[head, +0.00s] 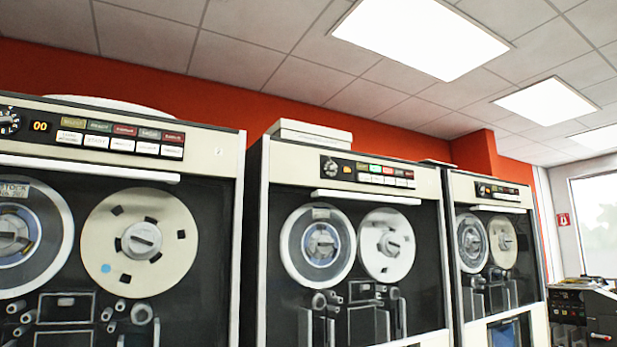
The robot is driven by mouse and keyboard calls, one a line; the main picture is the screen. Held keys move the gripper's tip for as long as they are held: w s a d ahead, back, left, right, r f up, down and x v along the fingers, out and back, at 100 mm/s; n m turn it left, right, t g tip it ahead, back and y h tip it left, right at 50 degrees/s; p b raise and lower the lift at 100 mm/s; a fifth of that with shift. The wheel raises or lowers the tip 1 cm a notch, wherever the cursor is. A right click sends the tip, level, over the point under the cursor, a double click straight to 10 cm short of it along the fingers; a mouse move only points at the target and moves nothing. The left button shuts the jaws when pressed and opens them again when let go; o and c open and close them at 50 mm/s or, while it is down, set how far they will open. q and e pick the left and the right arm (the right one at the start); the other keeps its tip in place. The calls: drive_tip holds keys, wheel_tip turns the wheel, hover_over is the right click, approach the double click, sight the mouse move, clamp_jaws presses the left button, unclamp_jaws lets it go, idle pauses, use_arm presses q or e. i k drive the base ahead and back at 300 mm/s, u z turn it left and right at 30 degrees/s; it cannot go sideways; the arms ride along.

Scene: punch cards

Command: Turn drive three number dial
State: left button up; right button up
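Three tape drives stand in a row, receding to the right. The nearest drive (218,250) is cut by the left edge; its dial (9,122) sits at the far left beside a lit display (40,126) reading 00. The middle drive (258,220) has a small round dial (330,166) at the left end of its button panel. The right drive (537,250) has a tiny dial (481,189) on its panel. I cannot tell which drive is number three. Neither of my grippers is in view.
Each drive has two tape reels, such as a cream reel (125,270) on the nearest. A white box (310,132) lies on top of the middle drive. A dark machine (585,310) stands at the lower right near a window (597,220). The floor is out of view.

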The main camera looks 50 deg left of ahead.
sight(330, 168)
drive_tip(key=u, duration=1)
drive_tip(key=i, duration=0.9)
drive_tip(key=u, duration=0.95)
